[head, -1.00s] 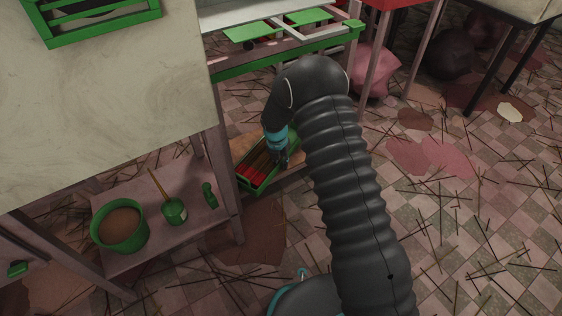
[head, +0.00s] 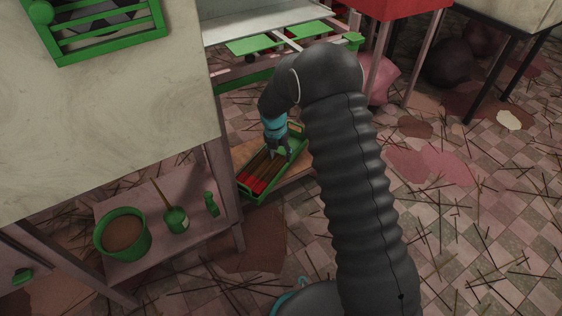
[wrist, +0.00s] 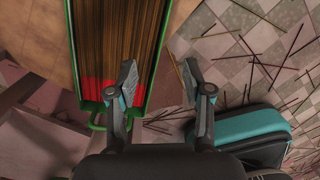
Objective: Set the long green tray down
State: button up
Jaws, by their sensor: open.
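The long green tray (head: 247,198) rests on a low wooden shelf below the workbench in the head view. It holds brown incense sticks with red ends. In the wrist view the tray (wrist: 155,72) runs away from me, with its end handle at the lower left. My gripper (head: 280,152) is over the tray in the head view. In the wrist view my gripper (wrist: 158,80) is open, its fingers apart. The left finger overlaps the tray's right side and the right finger is out beyond that side. The far end of the tray is out of the wrist view.
A low shelf (head: 150,248) at left holds a green pot (head: 100,238) of brown powder, a small green jar (head: 176,220) with a stick and a green item (head: 211,204). The marbled tabletop (head: 120,110) stands above. Loose sticks litter the tiled floor (head: 470,220).

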jog(key=shift+s+a+r, duration=0.1)
jog(key=shift+s+r, duration=0.05)
jog(key=shift+r, duration=1.2)
jog(key=shift+c, duration=0.3)
